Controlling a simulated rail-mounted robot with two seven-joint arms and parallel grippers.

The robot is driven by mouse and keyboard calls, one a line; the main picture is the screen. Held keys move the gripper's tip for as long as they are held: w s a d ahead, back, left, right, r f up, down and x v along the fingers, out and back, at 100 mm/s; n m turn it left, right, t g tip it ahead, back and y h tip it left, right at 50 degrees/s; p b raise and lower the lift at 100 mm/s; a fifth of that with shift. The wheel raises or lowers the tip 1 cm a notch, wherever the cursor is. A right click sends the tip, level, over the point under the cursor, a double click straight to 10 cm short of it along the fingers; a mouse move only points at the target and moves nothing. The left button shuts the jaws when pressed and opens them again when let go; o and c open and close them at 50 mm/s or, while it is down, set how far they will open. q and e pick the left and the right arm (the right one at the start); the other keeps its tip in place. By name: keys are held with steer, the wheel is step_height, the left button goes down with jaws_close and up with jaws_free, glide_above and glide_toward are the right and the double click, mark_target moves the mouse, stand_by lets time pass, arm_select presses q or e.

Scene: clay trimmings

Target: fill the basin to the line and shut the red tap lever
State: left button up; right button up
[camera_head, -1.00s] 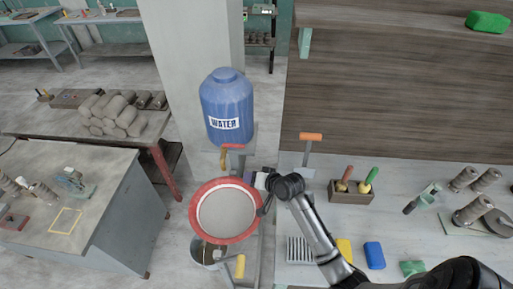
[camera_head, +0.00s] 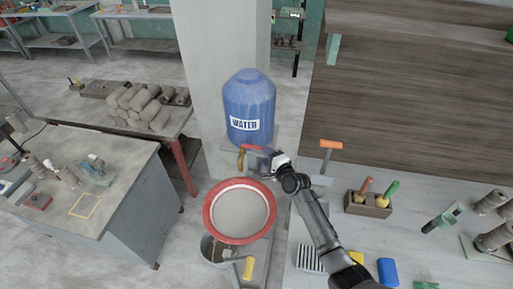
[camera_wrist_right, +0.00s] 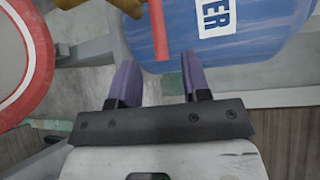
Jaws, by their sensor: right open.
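A blue water container (camera_head: 250,108) labelled WATER stands on a stand by the pillar. Below it is a brass tap (camera_head: 241,158) with a red lever (camera_head: 254,149) pointing right. The basin (camera_head: 209,207) has a red rim and a flat grey inside; its fill line and water level cannot be made out. My right gripper (camera_head: 273,155) is at the lever's right end. In the right wrist view the purple fingertips (camera_wrist_right: 159,75) are open, and the red lever's end (camera_wrist_right: 158,32) lies just ahead of the gap between them. My left gripper is not in view.
A bucket with a yellow-handled tool (camera_head: 248,268) is below the basin. An orange-handled post (camera_head: 331,145) stands right of my right gripper. A wooden tool box (camera_head: 368,206) and a blue block (camera_head: 388,272) are on the right bench.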

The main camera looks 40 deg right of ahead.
mark_target(258, 148)
steer(key=shift+w+d+f+b, duration=0.1)
steer(key=shift+w+f+b, duration=0.1)
steer(key=shift+w, duration=0.95)
steer(key=shift+w+d+f+b, duration=0.1)
steer(key=shift+w+f+b, duration=0.05)
steer(key=shift+w, duration=1)
steer(key=shift+w+d+f+b, duration=0.1)
steer(key=shift+w+f+b, duration=0.1)
steer(key=shift+w, duration=0.95)
steer(key=shift+c, duration=0.3)
jaws_close()
steer(key=shift+r, duration=0.1)
